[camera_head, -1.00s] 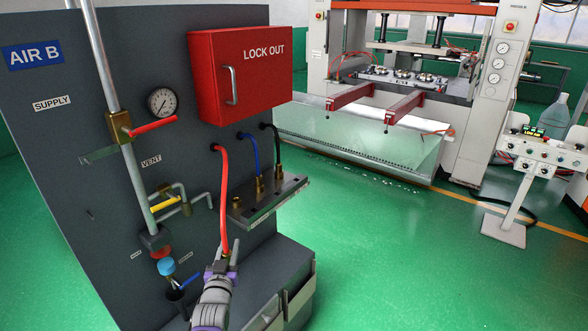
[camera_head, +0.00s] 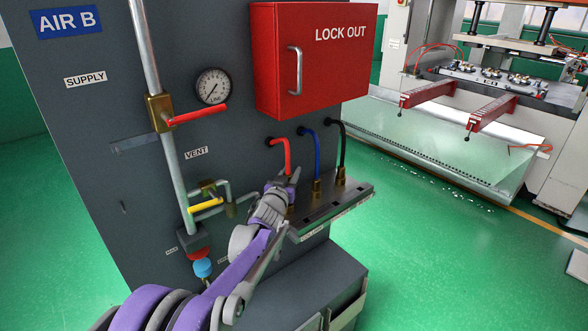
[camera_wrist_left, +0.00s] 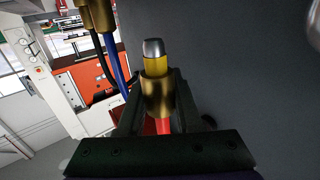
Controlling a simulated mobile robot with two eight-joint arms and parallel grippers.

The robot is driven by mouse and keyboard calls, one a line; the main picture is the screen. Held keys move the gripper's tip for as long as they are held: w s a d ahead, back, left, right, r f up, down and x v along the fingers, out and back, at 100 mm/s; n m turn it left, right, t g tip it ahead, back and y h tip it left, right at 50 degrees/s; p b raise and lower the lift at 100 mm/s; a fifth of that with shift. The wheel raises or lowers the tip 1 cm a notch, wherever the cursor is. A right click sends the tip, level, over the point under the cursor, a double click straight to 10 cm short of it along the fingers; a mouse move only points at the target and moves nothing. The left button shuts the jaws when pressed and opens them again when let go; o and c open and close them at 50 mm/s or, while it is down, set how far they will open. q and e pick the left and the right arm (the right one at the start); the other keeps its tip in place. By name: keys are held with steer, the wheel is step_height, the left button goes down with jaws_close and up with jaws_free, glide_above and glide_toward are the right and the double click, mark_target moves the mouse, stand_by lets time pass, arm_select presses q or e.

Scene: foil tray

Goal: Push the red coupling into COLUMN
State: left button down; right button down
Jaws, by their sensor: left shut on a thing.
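The red coupling's hose (camera_head: 286,152) comes out of the panel and runs down behind my left gripper (camera_head: 283,187). In the left wrist view, the coupling is a brass collar (camera_wrist_left: 157,95) with a yellow band and silver tip. My left gripper's fingers (camera_wrist_left: 159,112) are shut on it, with the red hose below the collar. In the head view, the gripper is at the left end of the grey shelf (camera_head: 318,215) and hides most of the coupling. I cannot read a COLUMN label. My right gripper is not in view.
Blue (camera_head: 317,155) and black (camera_head: 341,145) hoses end in brass fittings at the shelf, just right of my gripper. A red LOCK OUT box (camera_head: 330,75) juts out above. Valve pipes with a yellow handle (camera_head: 206,205) are to the left. Open green floor lies right.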

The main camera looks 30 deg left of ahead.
arm_select(q)
steer(key=shift+s+f, duration=0.15)
steer(key=shift+s, duration=0.1)
steer(key=shift+f+b, duration=0.2)
steer(key=shift+b, duration=0.1)
step_height(320, 180, down, 2)
steer(key=shift+f+b, duration=0.1)
steer(key=shift+b, duration=0.3)
steer(key=shift+f+b, duration=0.8)
steer(key=shift+f, duration=0.4)
steer(key=shift+f+b, duration=0.4)
steer(key=shift+f, duration=0.15)
steer(key=c, duration=0.5)
jaws_free()
